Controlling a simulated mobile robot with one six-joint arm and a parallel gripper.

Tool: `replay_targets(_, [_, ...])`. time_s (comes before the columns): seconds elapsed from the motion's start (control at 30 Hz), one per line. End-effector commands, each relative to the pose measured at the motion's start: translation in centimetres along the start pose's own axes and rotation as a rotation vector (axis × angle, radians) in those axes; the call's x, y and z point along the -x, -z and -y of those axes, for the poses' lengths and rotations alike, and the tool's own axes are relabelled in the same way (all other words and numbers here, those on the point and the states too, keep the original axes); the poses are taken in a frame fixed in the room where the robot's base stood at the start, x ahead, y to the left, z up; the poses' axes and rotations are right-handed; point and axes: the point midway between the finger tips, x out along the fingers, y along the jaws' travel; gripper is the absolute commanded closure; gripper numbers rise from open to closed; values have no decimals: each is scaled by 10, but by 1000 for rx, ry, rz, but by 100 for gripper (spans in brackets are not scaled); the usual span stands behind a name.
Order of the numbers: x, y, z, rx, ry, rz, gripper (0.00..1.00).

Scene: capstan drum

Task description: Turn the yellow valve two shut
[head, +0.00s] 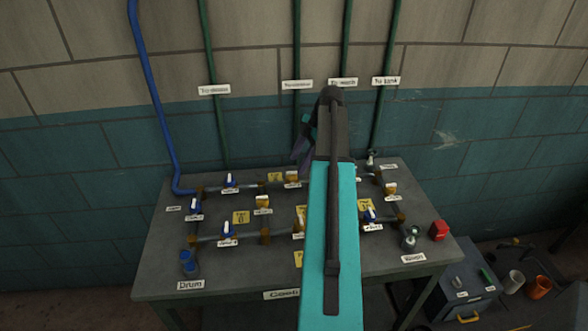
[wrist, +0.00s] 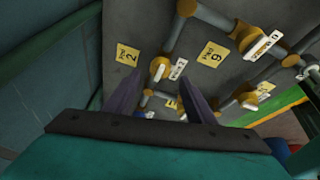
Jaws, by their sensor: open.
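A yellow valve (wrist: 160,68) with a pale lever sits on a grey pipe in the wrist view. A yellow tag marked 2 (wrist: 128,54) lies on the tabletop to its left, and a small white label is at its right. The lever looks roughly in line with the pipe, but it is small. My gripper (wrist: 164,86) is open, its two dark purple fingers on either side of the valve in the picture. I cannot tell the height gap; no contact shows. In the head view my gripper (head: 303,150) is over the table's back part, and my arm hides the pipes beneath.
The grey table (head: 160,270) carries a pipe loop with several blue and yellow valves. Another yellow valve (wrist: 245,38) is at upper right in the wrist view. Vertical pipes run up the wall behind.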

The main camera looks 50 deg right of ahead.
Motion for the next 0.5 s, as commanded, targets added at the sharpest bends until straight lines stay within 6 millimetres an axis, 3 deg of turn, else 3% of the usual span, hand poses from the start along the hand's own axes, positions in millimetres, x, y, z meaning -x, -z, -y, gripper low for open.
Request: replay_targets(0.5, [-45, 0, 0, -1, 0, 0, 50])
